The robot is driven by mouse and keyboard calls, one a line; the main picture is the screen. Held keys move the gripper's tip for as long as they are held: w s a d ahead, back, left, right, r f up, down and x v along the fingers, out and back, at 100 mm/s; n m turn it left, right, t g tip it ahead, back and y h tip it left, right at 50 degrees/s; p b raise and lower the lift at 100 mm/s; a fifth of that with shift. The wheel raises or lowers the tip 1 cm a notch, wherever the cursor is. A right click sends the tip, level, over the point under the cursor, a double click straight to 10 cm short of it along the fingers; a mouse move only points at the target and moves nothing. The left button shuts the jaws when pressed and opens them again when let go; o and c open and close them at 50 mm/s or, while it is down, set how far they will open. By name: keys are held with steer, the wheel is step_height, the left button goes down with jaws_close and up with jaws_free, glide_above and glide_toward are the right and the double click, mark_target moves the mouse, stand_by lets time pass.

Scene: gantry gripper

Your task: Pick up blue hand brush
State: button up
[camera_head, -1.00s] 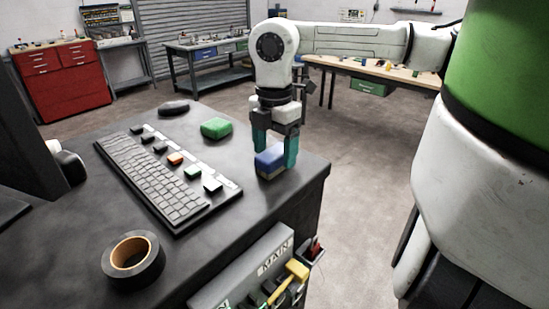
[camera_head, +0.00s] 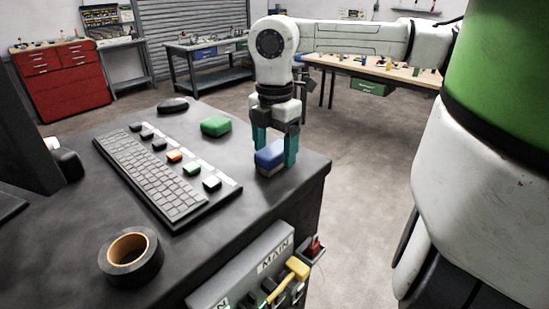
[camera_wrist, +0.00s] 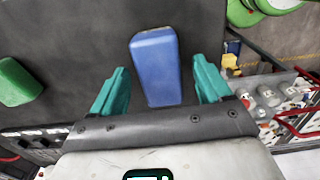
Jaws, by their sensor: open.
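The blue hand brush (camera_head: 269,154) is a small block, blue on top with a paler lower part, lying on the dark bench top near its right corner. It also shows in the wrist view (camera_wrist: 156,66) as a plain blue block. My gripper (camera_head: 275,157) points down over it with teal fingers. In the wrist view my gripper (camera_wrist: 161,88) is open. The brush lies between and ahead of the fingers, with a gap on each side. Part of the brush's near end is hidden by the gripper body in the wrist view.
A green block (camera_head: 216,126) lies left of my gripper. A black keyboard-like panel (camera_head: 167,175), a tape roll (camera_head: 131,257) and a dark mouse-like object (camera_head: 173,105) share the bench top. A grey tool holder (camera_head: 246,276) hangs at the front edge. The bench's right edge is close.

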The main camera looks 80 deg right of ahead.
steer(key=shift+c, duration=0.3)
steer(key=c, duration=1.1)
steer(key=shift+r+p, duration=0.35)
steer(key=shift+p, duration=0.3)
